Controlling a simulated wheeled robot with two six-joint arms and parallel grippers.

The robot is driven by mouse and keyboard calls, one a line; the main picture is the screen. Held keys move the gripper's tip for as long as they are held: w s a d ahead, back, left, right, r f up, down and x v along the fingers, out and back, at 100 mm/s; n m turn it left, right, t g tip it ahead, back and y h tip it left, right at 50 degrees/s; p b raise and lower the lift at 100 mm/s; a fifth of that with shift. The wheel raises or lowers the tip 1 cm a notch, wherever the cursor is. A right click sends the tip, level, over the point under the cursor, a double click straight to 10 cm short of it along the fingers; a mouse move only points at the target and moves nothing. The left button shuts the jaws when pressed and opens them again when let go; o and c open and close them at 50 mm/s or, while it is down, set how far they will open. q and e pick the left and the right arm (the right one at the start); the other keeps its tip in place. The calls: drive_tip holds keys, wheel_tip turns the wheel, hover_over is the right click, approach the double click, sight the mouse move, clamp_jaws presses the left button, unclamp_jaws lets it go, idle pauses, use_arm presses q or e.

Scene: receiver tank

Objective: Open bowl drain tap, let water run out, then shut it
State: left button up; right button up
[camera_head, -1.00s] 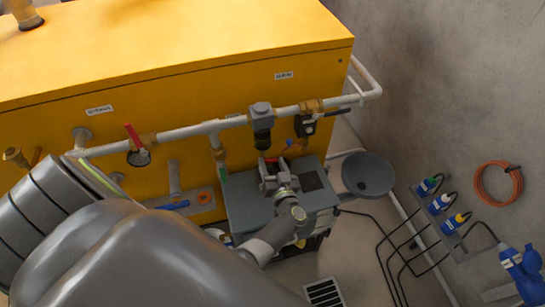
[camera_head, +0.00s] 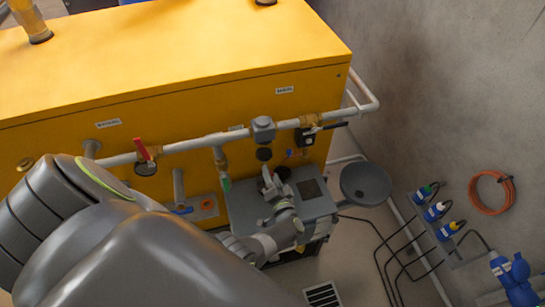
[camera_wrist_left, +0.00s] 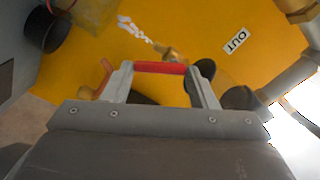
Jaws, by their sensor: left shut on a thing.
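My left gripper (camera_head: 268,176) is below the grey filter head (camera_head: 263,128) on the white pipe; the dark part under that head (camera_head: 264,154) is just above it. In the left wrist view, my left gripper's fingers (camera_wrist_left: 163,80) are shut on a red bar-shaped handle (camera_wrist_left: 160,67), which spans between them. A brass fitting (camera_wrist_left: 172,53) lies just beyond the handle. A broken white streak (camera_wrist_left: 135,29) shows near that fitting against the yellow wall; it looks like water. The handle is hidden in the head view. My right gripper is not in view.
A yellow tank (camera_head: 180,80) stands behind the pipe (camera_head: 205,142). A red-handled valve (camera_head: 142,150) is to the left, a black-levered valve (camera_head: 308,133) to the right.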

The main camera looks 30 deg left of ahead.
use_arm(q)
drive_tip(key=shift+s+f, duration=0.1)
idle(0.4)
drive_tip(key=o, duration=1)
